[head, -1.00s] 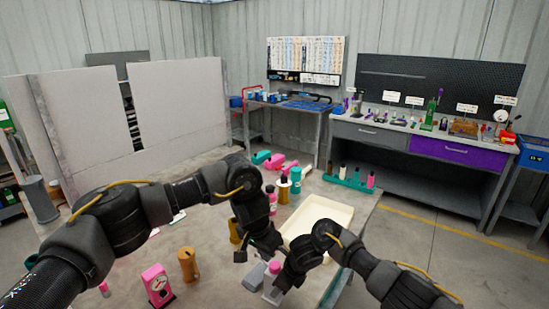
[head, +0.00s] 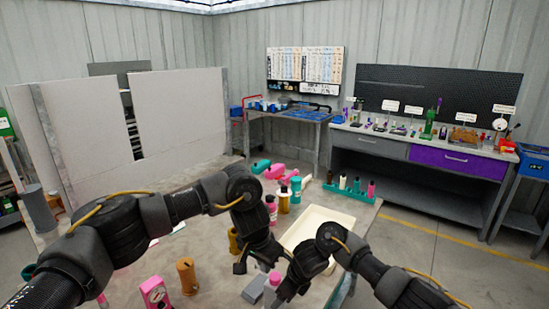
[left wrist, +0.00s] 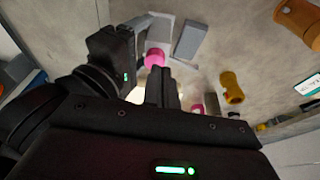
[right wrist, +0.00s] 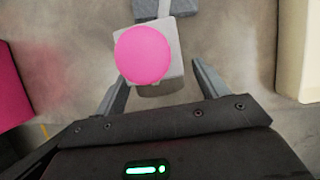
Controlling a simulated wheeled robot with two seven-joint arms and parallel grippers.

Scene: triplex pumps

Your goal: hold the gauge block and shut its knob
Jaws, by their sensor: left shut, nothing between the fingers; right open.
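The gauge block (right wrist: 162,70) is a light grey block with a round pink knob (right wrist: 142,55), standing on the table. In the head view the pink knob (head: 275,278) shows between my two grippers. My right gripper (right wrist: 160,78) is open, with its fingers on either side of the block's near end; I cannot tell whether they touch it. My left gripper (left wrist: 161,80) is shut and empty, pointing towards the pink knob (left wrist: 155,58), which is partly hidden behind its fingers. A darker grey piece (left wrist: 190,40) lies beside the block.
A brown cylinder (head: 187,276) and a pink gauge body (head: 154,292) stand to the left. Several bottles and pump parts stand behind my left arm. A teal rack (head: 349,191) is at the far table edge.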

